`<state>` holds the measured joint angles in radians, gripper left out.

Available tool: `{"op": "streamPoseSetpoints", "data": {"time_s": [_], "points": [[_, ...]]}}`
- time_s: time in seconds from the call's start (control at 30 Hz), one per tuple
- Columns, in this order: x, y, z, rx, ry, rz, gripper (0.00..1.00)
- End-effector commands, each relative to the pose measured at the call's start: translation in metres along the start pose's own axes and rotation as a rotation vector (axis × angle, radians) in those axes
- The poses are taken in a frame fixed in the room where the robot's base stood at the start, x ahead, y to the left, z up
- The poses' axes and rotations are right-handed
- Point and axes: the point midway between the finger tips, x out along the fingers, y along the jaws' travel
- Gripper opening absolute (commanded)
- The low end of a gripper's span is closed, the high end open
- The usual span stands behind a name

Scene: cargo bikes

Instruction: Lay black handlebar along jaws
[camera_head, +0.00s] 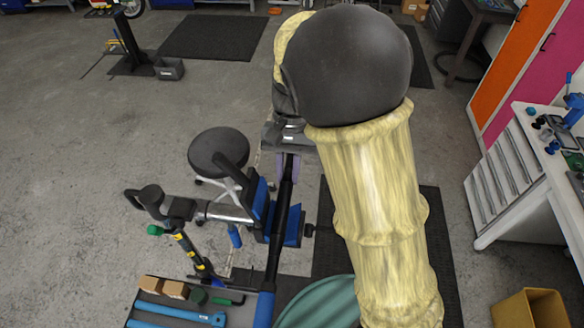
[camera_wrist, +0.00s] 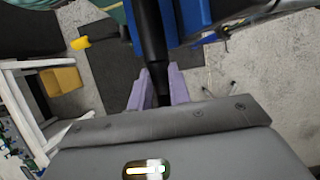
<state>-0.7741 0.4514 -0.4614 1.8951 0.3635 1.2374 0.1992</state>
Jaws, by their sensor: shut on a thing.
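My gripper (camera_head: 285,172) is shut on the black handlebar (camera_head: 281,210), near its far end. In the wrist view, its purple fingers (camera_wrist: 160,88) stand on both sides of the dark bar (camera_wrist: 149,40). The repair stand's clamp has blue jaws, a left one (camera_head: 259,197) and a right one (camera_head: 294,226). The bar runs lengthwise between them in the head view. One blue jaw (camera_wrist: 182,18) lies just right of the bar in the wrist view. I cannot tell whether the bar touches the jaws or is above them.
The stand's grey clamp arm (camera_head: 228,212) extends left to a black knob (camera_head: 150,196). A round black stool (camera_head: 217,150) stands behind it. A tool tray (camera_head: 165,314) is at the front. A white workbench (camera_head: 535,190) is at the right. Open floor lies left.

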Motion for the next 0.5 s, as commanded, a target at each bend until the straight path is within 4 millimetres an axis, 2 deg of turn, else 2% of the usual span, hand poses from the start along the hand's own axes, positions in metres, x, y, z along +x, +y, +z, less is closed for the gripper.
{"op": "streamPoseSetpoints", "data": {"time_s": [0.5], "points": [[0.033,0.005,-0.016,0.01,-0.001,-0.004,0.0]]}}
